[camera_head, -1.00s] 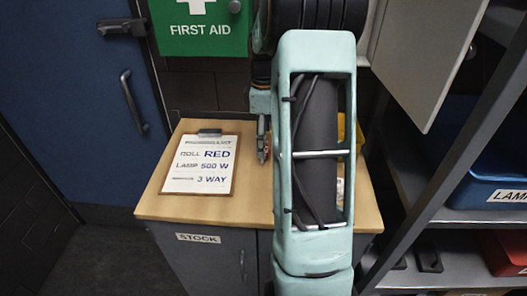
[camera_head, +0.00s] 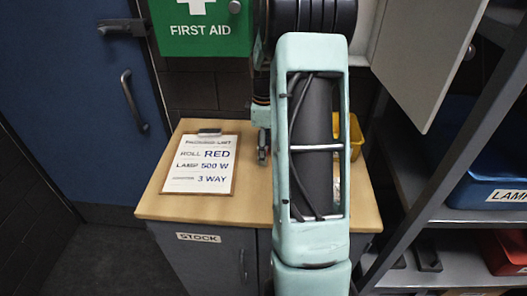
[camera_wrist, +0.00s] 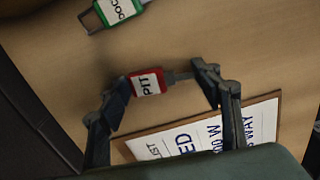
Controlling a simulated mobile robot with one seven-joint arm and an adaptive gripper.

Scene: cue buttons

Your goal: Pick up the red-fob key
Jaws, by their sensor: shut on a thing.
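The red-fob key (camera_wrist: 148,82), its white label reading "PIT", shows in the wrist view between the fingertips of my gripper (camera_wrist: 160,78). My gripper is shut on it lengthwise, with one finger at the fob end and the other at the end of the grey shaft. Whether the key touches the wooden top (camera_wrist: 230,40) is hard to tell. In the head view my gripper (camera_head: 262,148) is partly hidden behind my arm, just right of the clipboard, and the key is hidden.
A green-fob key (camera_wrist: 117,10) lies at the top of the wrist view. A clipboard (camera_head: 201,165) with a written list lies on the left of the cabinet top (camera_head: 252,205). A yellow bin (camera_head: 355,136) stands behind my arm. Shelving (camera_head: 420,205) bounds the right side.

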